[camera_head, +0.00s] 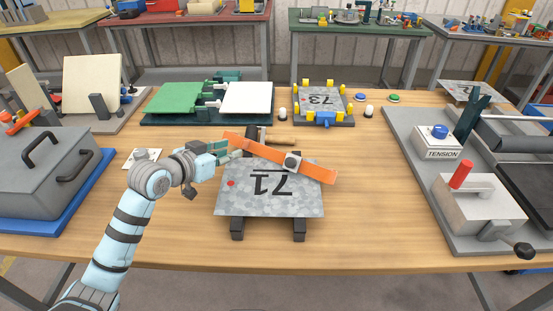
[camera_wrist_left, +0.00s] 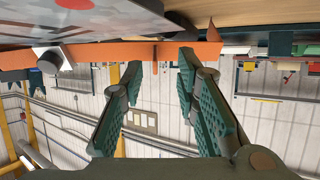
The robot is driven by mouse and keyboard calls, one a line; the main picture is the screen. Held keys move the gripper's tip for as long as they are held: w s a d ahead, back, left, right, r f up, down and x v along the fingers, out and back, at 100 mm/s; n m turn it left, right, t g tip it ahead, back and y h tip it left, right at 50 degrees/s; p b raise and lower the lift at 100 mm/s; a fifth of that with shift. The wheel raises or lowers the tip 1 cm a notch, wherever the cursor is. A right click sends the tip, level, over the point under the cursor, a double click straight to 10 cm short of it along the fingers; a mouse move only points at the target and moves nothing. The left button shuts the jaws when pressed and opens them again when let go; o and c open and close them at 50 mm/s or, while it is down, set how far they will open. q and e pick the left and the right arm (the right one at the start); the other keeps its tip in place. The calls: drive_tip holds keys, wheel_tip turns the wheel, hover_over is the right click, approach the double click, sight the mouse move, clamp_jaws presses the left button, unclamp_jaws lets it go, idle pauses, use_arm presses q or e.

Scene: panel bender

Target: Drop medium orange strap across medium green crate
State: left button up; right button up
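My left gripper (camera_head: 224,150) is beside that left end. In the left wrist view the strap (camera_wrist_left: 105,52) runs across the tips of my left gripper's green fingers (camera_wrist_left: 160,62). The fingers stand apart, with a wide gap between them; whether a tip touches the strap I cannot tell. I cannot make out a green crate in either view. My right gripper is not in view.
A wooden-handled tool (camera_head: 279,140) lies behind the panel. A green-and-white hinged fixture (camera_head: 207,119) and a panel marked 73 (camera_head: 321,101) stand farther back. A grey lidded box (camera_head: 45,185) is left, a tension machine (camera_head: 441,141) right. Table around (camera_head: 365,215) is clear.

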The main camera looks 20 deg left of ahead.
sight(241, 147)
use_arm(q)
drive_tip(key=x, duration=0.3)
drive_tip(key=b+x, duration=0.1)
drive_tip(key=x, duration=0.1)
drive_tip(key=shift+d, duration=0.35)
clamp_jaws()
drive_tip(key=shift+r, duration=0.1)
